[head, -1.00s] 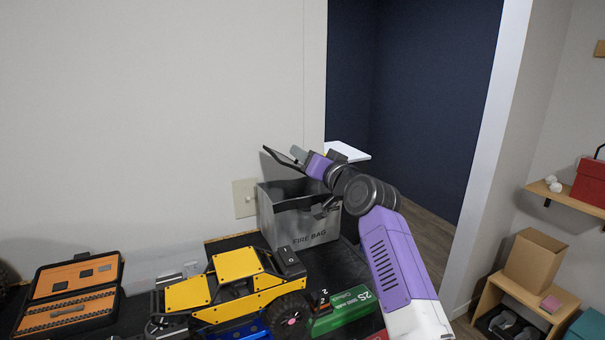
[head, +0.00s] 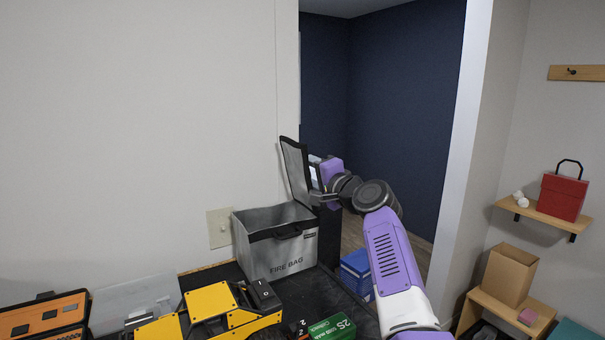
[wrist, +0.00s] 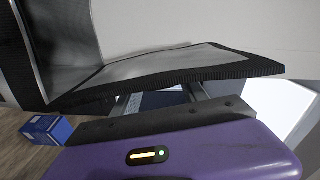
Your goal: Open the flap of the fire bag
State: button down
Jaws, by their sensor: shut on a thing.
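The fire bag (head: 272,250) is a grey box-shaped bag with a dark rim and a black handle, standing at the back of the dark table against the wall. Its top is open and the silvery inside shows. Its flap (head: 294,170), black-edged with a grey lining, stands nearly upright above the bag's right edge. My gripper (head: 313,187) is at the flap's right side, shut on it; the fingertips are partly hidden. In the wrist view the flap (wrist: 150,72) lies across my fingers (wrist: 163,100), with the bag's lining (wrist: 62,40) at left.
A yellow crawler (head: 212,303) and a green battery box (head: 332,328) are in front of the bag. An orange-and-black case (head: 45,315) lies at left. A blue box (head: 357,272) is right of the bag, beyond the table. The wall is close behind the bag.

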jog(key=shift+w+d+f+m, duration=0.2)
jog(key=shift+d+m, duration=0.1)
jog(key=shift+m, duration=0.1)
jog(key=c, duration=0.9)
grip_release()
jog(key=shift+o, duration=0.2)
jog(key=shift+d, duration=0.1)
jog(key=v, duration=0.7)
jog(key=shift+s+d+b, duration=0.2)
jog(key=shift+s+b, duration=0.1)
jog(key=shift+b, duration=0.1)
jog(key=shift+s, duration=0.1)
